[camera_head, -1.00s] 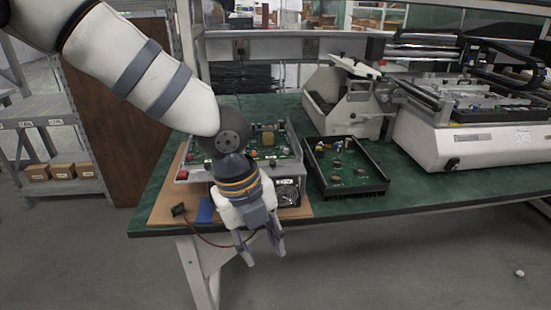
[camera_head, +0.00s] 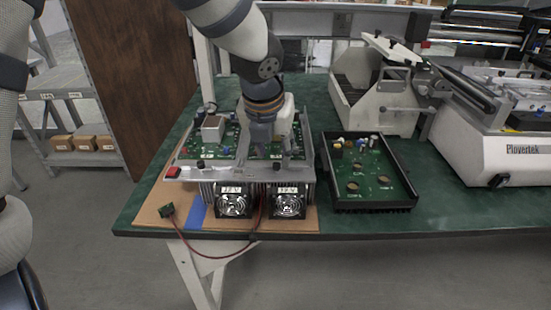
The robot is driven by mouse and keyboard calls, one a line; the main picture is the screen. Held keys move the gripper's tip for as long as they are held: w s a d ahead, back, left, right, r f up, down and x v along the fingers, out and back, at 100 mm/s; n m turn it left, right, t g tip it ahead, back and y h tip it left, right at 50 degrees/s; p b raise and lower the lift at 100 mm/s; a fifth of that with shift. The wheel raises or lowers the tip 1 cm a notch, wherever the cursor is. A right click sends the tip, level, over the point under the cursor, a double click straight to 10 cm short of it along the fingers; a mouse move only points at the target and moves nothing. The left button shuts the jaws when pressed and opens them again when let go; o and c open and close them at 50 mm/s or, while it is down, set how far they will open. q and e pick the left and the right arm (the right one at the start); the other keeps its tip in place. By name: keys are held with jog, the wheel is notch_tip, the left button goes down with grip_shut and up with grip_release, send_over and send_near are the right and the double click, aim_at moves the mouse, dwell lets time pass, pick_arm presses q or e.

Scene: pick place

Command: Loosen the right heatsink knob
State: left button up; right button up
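The electronics unit with its green circuit boards stands on the brown mat (camera_head: 145,215). A dark finned heatsink (camera_head: 207,190) and two fans (camera_head: 233,203) (camera_head: 288,203) face the front. A small dark knob (camera_head: 285,164) sits on the right of the top front rail, and another knob (camera_head: 201,165) sits on the left. My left gripper (camera_head: 268,157) points down over the boards, just behind the front rail. Its fingers look apart, with the right finger close to the right knob. Contact cannot be told. My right gripper is not in view.
A black tray with a green board (camera_head: 370,200) stands close on the right. A white machine (camera_head: 490,150) stands farther right.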

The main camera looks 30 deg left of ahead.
aim_at(277, 165)
pick_arm(q)
jog(key=x, duration=0.4)
jog(key=shift+w, duration=0.1)
grip_shut()
